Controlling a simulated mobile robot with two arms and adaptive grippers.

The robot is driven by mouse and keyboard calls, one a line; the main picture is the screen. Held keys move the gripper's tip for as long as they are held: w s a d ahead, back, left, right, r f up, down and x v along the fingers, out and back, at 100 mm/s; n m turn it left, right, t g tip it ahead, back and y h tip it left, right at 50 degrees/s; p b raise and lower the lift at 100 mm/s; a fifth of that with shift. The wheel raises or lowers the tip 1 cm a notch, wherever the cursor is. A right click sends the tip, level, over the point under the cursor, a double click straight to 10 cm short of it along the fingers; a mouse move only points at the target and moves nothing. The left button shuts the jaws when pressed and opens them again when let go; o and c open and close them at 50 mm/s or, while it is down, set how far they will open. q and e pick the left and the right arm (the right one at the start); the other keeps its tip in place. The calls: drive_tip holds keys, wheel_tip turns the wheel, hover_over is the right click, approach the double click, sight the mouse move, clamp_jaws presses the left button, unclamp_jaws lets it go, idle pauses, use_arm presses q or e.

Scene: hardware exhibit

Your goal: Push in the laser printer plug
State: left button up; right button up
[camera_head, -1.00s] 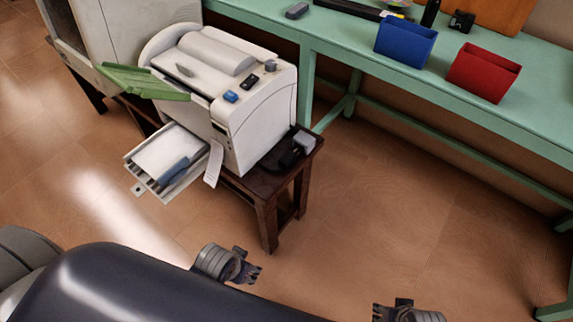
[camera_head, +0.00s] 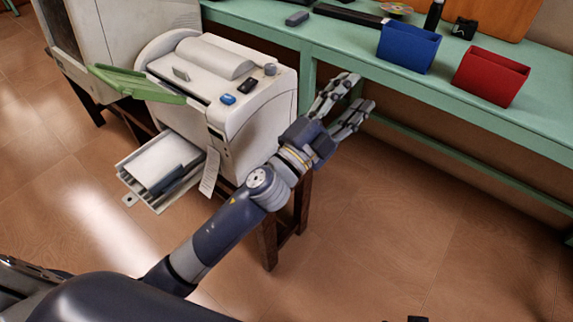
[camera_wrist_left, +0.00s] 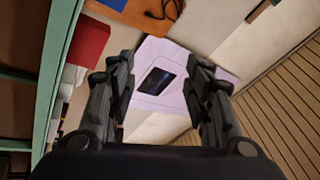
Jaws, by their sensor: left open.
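The white laser printer (camera_head: 265,105) stands on a small dark wooden table (camera_head: 268,245). Its green flap is open and a paper tray sticks out at the front. My left arm crosses in front of the table's right end and hides whatever lies there, and I cannot make out the plug now. My left gripper (camera_head: 360,92) is open and empty, right of the printer and in front of the green bench. It also shows open in the left wrist view (camera_wrist_left: 161,75). Only a dark sliver of my right gripper (camera_head: 416,319) shows at the bottom edge.
The green bench (camera_head: 505,110) runs along the back, with a blue holder (camera_head: 407,48) and a red holder (camera_head: 490,75) on it. Another large pale machine (camera_head: 125,35) stands left of the printer. The floor right of the small table is clear.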

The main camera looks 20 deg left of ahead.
use_arm(q)
drive_tip(key=s+d+m+g+h, duration=0.2)
drive_tip(key=d+m+g+h, duration=0.65)
drive_tip(key=m, duration=0.25)
drive_tip(key=s+d+f+m+g+y, duration=0.2)
drive_tip(key=d+f+m+g+y, duration=0.25)
drive_tip(key=f+m+g, duration=0.45)
drive_tip(key=w+a+f+m+g+y, duration=0.2)
drive_tip(key=w+a+f+m+y, duration=0.1)
drive_tip(key=a+f+y, duration=0.6)
drive_tip(key=w+a+r+n+y, duration=0.1)
drive_tip(key=a+y, duration=0.2)
drive_tip(key=a, duration=0.6)
drive_tip(key=w+a+y, duration=0.2)
drive_tip(key=a+y, duration=0.1)
drive_tip(key=a, duration=0.6)
use_arm(e)
wheel_tip(320, 180, down, 12)
drive_tip(key=s, duration=0.1)
use_arm(q)
drive_tip(key=f, duration=0.3)
drive_tip(key=f+b, duration=0.1)
drive_tip(key=f, duration=0.5)
drive_tip(key=shift+d, duration=0.25)
drive_tip(key=shift+f, duration=0.75)
use_arm(e)
drive_tip(key=shift+w+r, duration=0.2)
drive_tip(key=shift+r, duration=1)
drive_tip(key=shift+w+r, duration=0.15)
drive_tip(key=shift+r, duration=1.05)
